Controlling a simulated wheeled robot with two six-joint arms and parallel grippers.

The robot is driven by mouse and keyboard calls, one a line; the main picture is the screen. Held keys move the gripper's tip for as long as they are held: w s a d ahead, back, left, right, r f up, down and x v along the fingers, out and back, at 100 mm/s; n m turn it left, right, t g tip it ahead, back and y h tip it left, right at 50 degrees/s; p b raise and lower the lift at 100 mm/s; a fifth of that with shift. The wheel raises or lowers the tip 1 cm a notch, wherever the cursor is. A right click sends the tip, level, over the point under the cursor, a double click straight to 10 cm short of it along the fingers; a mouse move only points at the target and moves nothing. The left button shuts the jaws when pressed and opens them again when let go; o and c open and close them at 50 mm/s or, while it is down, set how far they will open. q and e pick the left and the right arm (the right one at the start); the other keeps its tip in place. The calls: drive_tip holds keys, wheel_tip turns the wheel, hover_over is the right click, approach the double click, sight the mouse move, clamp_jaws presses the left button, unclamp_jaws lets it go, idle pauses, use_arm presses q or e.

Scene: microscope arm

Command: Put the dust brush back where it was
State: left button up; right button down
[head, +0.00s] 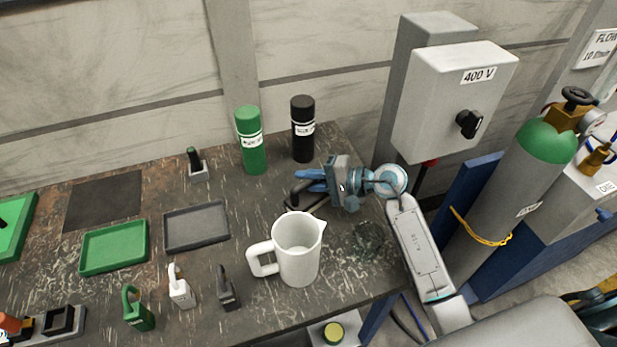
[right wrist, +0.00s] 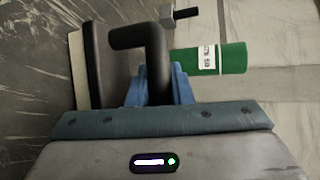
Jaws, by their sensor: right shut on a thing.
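The dust brush (right wrist: 93,65) shows in the right wrist view as a black bar with a pale bristle strip on its left and a bent black handle (right wrist: 140,38). My right gripper (right wrist: 158,90) is shut on the handle, between blue fingers. In the head view the right gripper (head: 308,181) is over the back right of the bench, behind the white jug, with the dark brush (head: 296,198) at its fingertips. Whether the brush touches the bench I cannot tell. My left gripper is not in view.
A white jug (head: 299,255) stands in front of the gripper. A green can (head: 250,145) and a black can (head: 302,140) stand behind. A grey tray (head: 196,226), a green tray (head: 114,247) and a dark mat (head: 103,201) lie left.

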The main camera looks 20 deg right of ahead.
drive_tip(key=shift+f, duration=0.2)
drive_tip(key=c, duration=1.3)
unclamp_jaws()
drive_tip(key=shift+r, duration=0.1)
drive_tip(key=shift+r, duration=0.1)
drive_tip(key=shift+s+d, duration=0.1)
drive_tip(key=shift+d, duration=0.05)
drive_tip(key=b+v, duration=0.4)
drive_tip(key=v, duration=0.7)
drive_tip(key=shift+s+d, duration=0.15)
drive_tip(key=shift+s, duration=0.05)
drive_tip(key=shift+r, duration=0.15)
